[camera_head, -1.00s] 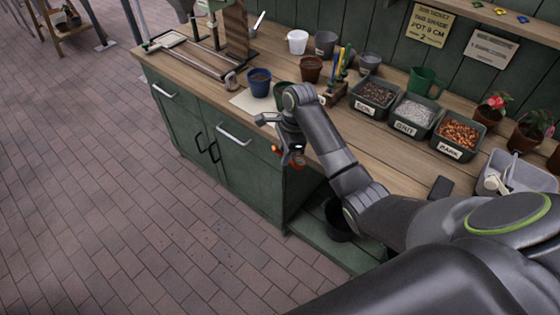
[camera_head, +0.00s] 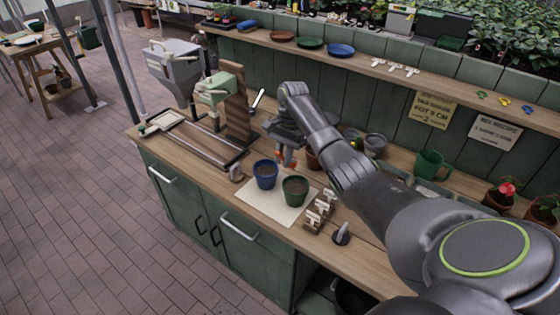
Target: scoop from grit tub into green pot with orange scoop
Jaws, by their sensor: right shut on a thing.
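My right gripper (camera_head: 284,146) is above the bench, behind the blue and green pots. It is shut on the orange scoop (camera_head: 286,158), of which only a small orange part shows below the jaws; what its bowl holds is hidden. The green pot (camera_head: 295,191) stands upright on a pale sheet, in front of and slightly right of the gripper. The grit tub cannot be made out, as my right arm covers most of the tub row; only tub rims (camera_head: 432,188) show beside the arm. My left gripper is out of view.
A blue pot (camera_head: 265,174) stands left of the green pot on the pale sheet (camera_head: 254,208). Small label holders (camera_head: 320,210) and a dark tool (camera_head: 342,234) lie to the right. A press (camera_head: 222,92) occupies the bench's left.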

